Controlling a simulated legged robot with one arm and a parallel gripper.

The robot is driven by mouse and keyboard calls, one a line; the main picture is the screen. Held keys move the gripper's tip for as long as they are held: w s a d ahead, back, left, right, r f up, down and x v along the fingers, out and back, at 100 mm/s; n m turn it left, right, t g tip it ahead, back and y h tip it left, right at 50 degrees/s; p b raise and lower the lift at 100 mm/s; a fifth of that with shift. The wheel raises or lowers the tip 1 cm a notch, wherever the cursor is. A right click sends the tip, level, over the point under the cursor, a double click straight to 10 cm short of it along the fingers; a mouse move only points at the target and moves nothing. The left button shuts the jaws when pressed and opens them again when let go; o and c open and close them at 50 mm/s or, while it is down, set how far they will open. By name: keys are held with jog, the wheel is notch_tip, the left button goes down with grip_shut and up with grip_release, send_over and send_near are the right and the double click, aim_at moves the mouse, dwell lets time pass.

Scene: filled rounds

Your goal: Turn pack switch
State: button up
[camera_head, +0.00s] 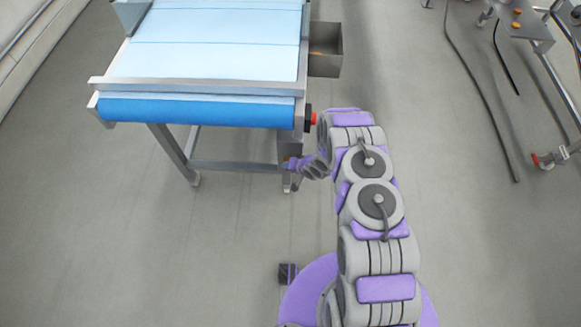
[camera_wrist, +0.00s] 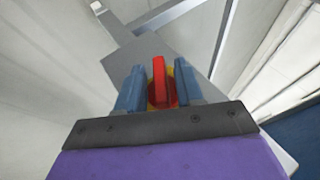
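The pack switch is a red rotary handle (camera_wrist: 158,80) on a round yellow and red base, mounted on a grey box (camera_wrist: 195,35). In the head view the grey box (camera_head: 290,148) sits under the right corner of the conveyor, partly hidden by my arm. My gripper (camera_wrist: 160,88) has its two blue fingers on either side of the red handle, with narrow gaps showing between fingers and handle. The handle stands roughly upright in the wrist view. In the head view my gripper (camera_head: 291,164) is small and reaches left to the conveyor's right leg.
The conveyor (camera_head: 200,108) with its blue belt is at upper left, on metal legs. A grey bin (camera_head: 326,50) hangs on its right side, and a red button (camera_head: 313,119) is at its near right corner. Another metal frame (camera_head: 535,35) with cables stands at right. The floor between is clear.

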grip_shut()
jog(key=shift+d+y, duration=0.1)
jog(key=shift+y, duration=0.2)
jog(key=shift+f+m+y, duration=0.1)
jog(key=shift+m+y, duration=0.2)
jog(key=shift+y, duration=0.4)
jog(key=shift+d+m+t+y, duration=0.1)
jog(key=shift+m+t+y, duration=0.3)
jog(key=shift+y, duration=1.2)
